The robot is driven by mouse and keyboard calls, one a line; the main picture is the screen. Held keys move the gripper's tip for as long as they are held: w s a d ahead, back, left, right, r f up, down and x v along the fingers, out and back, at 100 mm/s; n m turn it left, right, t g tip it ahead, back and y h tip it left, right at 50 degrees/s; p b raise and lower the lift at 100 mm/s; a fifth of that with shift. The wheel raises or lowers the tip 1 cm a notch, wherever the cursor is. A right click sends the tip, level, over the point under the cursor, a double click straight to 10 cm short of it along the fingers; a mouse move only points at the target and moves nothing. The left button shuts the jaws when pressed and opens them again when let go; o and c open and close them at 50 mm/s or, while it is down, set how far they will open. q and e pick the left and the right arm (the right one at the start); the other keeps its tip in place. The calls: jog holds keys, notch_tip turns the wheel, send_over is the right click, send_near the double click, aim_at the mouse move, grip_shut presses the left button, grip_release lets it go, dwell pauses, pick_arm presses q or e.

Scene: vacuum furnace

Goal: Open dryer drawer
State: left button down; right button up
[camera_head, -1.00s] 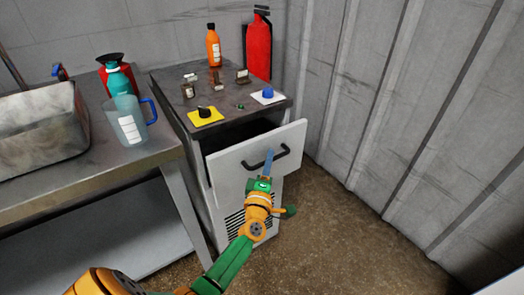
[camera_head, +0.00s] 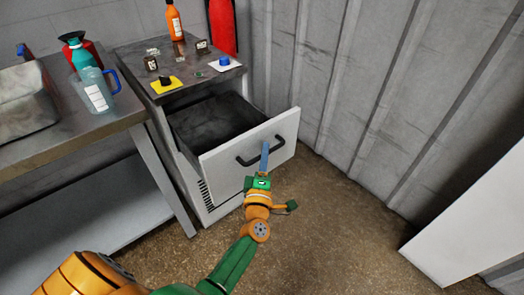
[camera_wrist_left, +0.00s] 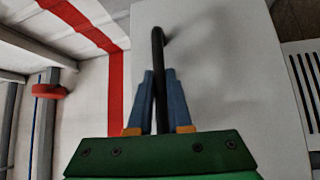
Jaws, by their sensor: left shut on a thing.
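The dryer drawer (camera_head: 228,157) is pulled well out of the dark-topped cabinet, and its empty grey inside (camera_head: 215,121) shows. Its white front carries a black bar handle (camera_head: 249,158). My left gripper (camera_head: 265,154) is at the handle. In the left wrist view the two blue fingers of my left gripper (camera_wrist_left: 160,95) are shut on the black handle (camera_wrist_left: 158,60), which runs between them. My right gripper is not in view.
On the cabinet top (camera_head: 140,62) are an orange bottle (camera_head: 174,21), a yellow pad (camera_head: 166,85), a white pad (camera_head: 226,65) and small items. A metal table (camera_head: 50,140) with a jug (camera_head: 93,92) stands left. Floor in front is free; a corrugated wall (camera_head: 370,90) is right.

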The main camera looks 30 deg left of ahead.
pick_arm(q)
jog(key=c, duration=0.8)
grip_release()
jog(key=shift+c, duration=0.2)
jog(key=v, duration=0.7)
jog(key=shift+d, duration=0.1)
